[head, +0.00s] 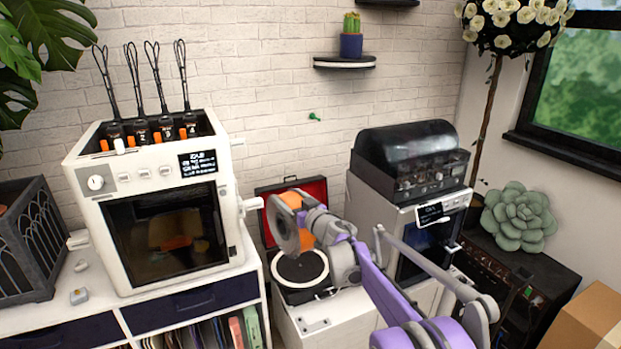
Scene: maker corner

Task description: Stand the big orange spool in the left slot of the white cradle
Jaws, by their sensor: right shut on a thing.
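The big orange spool (291,200) is held up in my right gripper (303,217), in the middle of the head view. The spool appears in front of the open red-lined case of a record player. I cannot make out the white cradle or its slots in this view. My left gripper is not in view.
The record player (300,268) sits on a low white cabinet (325,322). A large white printer (160,200) stands left of it on a shelf unit. A dark-lidded machine (410,155) stands to the right. A cardboard box (588,318) is at the lower right.

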